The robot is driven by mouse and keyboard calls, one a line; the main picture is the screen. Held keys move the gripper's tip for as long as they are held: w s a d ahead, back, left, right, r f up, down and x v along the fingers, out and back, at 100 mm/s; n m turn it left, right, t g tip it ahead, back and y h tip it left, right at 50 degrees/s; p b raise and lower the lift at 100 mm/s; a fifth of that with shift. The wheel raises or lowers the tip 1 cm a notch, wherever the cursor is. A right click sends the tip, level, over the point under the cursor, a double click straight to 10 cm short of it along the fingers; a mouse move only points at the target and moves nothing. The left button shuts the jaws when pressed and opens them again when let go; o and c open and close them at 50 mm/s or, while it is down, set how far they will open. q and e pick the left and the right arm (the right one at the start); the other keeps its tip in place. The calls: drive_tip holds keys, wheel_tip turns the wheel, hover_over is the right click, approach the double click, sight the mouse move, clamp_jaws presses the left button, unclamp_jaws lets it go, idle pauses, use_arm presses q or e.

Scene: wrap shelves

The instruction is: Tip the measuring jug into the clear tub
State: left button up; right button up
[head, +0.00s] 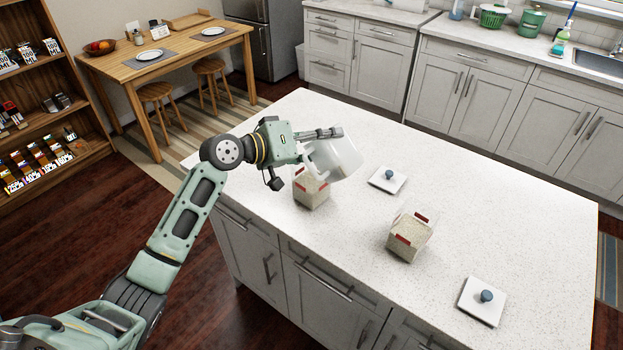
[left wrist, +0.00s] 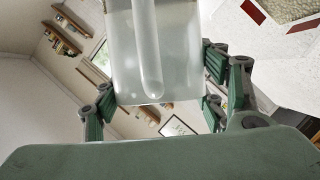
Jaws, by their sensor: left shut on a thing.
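My left gripper (head: 322,134) is shut on the measuring jug (head: 340,156), a whitish translucent jug. The jug is tilted, its body above and slightly right of a clear tub (head: 311,192) with pale grain inside and red marks. In the left wrist view the jug (left wrist: 180,55) fills the middle, between the gripper's fingers (left wrist: 157,100). I cannot tell whether anything is left in the jug or flowing out. A second clear tub (head: 410,238) with pale grain and red marks stands to the right. My right gripper is not in view.
The island's right side is mostly clear. A dining table (head: 170,50) and a shelf (head: 40,100) stand at the left.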

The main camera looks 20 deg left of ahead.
use_arm(q)
drive_tip(key=s+d+r+m+p, duration=0.1)
drive_tip(key=d+p, duration=0.1)
drive_tip(key=p, duration=0.1)
drive_tip(key=s+d+r+m+y+p, duration=0.1)
drive_tip(key=d+p, duration=0.1)
drive_tip(key=p, duration=0.1)
drive_tip(key=d+r+m+y+p, duration=0.1)
drive_tip(key=d+p, duration=0.1)
drive_tip(key=p, duration=0.1)
drive_tip(key=shift+s+d+r+m, duration=0.1)
drive_tip(key=shift+s+d+m, duration=0.1)
drive_tip(key=shift+s+m, duration=0.15)
drive_tip(key=d+m, duration=0.1)
drive_tip(key=s+d+r+y, duration=0.1)
drive_tip(key=d, duration=0.1)
drive_tip(key=s+d+m+t+y, duration=0.1)
drive_tip(key=shift+d+r+m, duration=0.15)
drive_tip(key=shift+d+m, duration=0.2)
